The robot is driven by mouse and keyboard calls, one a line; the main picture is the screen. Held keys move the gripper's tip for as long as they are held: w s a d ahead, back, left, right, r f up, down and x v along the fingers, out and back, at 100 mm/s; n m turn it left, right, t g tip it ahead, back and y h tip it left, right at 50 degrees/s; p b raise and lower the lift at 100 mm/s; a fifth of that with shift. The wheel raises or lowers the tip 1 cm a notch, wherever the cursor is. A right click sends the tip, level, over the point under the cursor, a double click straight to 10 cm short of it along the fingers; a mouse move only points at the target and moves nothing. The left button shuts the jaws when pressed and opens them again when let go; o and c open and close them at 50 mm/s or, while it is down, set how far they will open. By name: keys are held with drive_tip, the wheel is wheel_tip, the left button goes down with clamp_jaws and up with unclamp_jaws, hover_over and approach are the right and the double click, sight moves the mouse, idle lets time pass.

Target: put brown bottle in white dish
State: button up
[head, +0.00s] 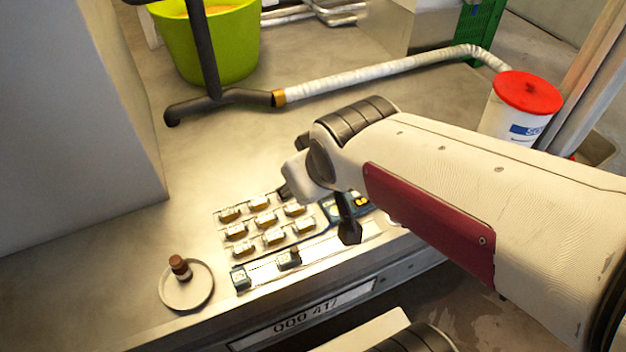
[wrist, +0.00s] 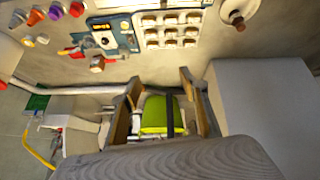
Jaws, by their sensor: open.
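The small brown bottle (head: 180,267) stands upright in the round white dish (head: 198,296) near the front left of the bench, towards the dish's back left. At the top right of the wrist view I see the bottle (wrist: 238,22) and part of the dish (wrist: 252,8). My gripper (head: 318,211) is open, apart from the bottle and dish, to their right above the button panel. In the wrist view my gripper's two fingers (wrist: 160,80) are spread with nothing held between them.
A panel of several buttons (head: 266,219) lies right of the dish. A tall grey block (head: 75,120) rises at the left. A green bucket (head: 222,45), a white hose (head: 375,78) and a red-lidded tub (head: 528,92) stand farther back. Bare bench lies behind the panel.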

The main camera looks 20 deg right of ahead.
drive_tip(key=s+r+m+g, duration=0.1)
drive_tip(key=s+r, duration=0.1)
drive_tip(key=s, duration=0.8)
drive_tip(key=shift+a+r+m, duration=0.25)
drive_tip(key=shift+m, duration=0.05)
